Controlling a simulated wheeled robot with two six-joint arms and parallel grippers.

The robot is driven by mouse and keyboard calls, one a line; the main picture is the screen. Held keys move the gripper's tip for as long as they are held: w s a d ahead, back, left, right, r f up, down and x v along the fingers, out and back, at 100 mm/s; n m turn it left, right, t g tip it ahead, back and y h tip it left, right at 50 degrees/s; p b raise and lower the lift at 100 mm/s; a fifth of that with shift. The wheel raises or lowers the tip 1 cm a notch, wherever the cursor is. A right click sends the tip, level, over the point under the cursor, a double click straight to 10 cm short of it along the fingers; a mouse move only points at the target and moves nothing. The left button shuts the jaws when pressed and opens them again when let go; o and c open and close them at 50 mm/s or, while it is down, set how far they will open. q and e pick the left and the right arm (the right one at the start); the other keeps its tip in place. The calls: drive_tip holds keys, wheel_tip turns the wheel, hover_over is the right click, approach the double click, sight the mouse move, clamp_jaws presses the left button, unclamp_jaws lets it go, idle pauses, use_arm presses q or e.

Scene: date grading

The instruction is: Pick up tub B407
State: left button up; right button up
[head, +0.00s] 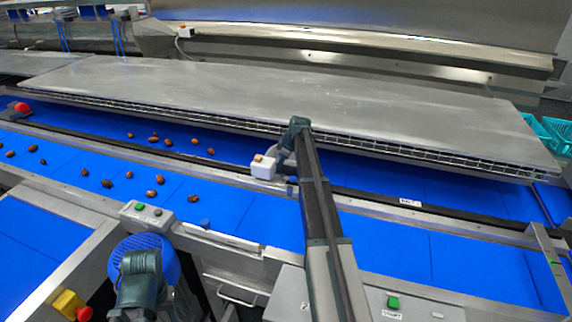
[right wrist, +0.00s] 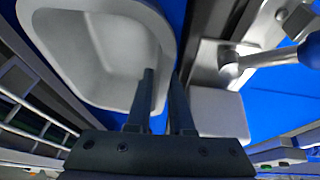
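A white tub shows in the right wrist view (right wrist: 80,62), close up, its inner walls bare where visible. In the head view a small white thing (head: 263,171) at the belt's back edge, just left of my right gripper (head: 281,157), looks like this tub. In the wrist view my right gripper (right wrist: 163,78) is open, with a narrow gap between its fingers. One finger shows over the tub's inside, the other just outside its side wall. I cannot tell whether they touch it. No tub label is readable. My left gripper's fingers are not visible.
Brown dates (head: 152,193) lie scattered on the blue belt (head: 230,208) at the left. A wide steel cover (head: 300,90) overhangs behind my right gripper. A pale block (right wrist: 218,112) and a blue-ended metal lever (right wrist: 255,60) are close to the fingers. The belt's right part is clear.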

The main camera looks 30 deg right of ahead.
drive_tip(key=shift+c, duration=0.3)
clamp_jaws()
idle(1.2)
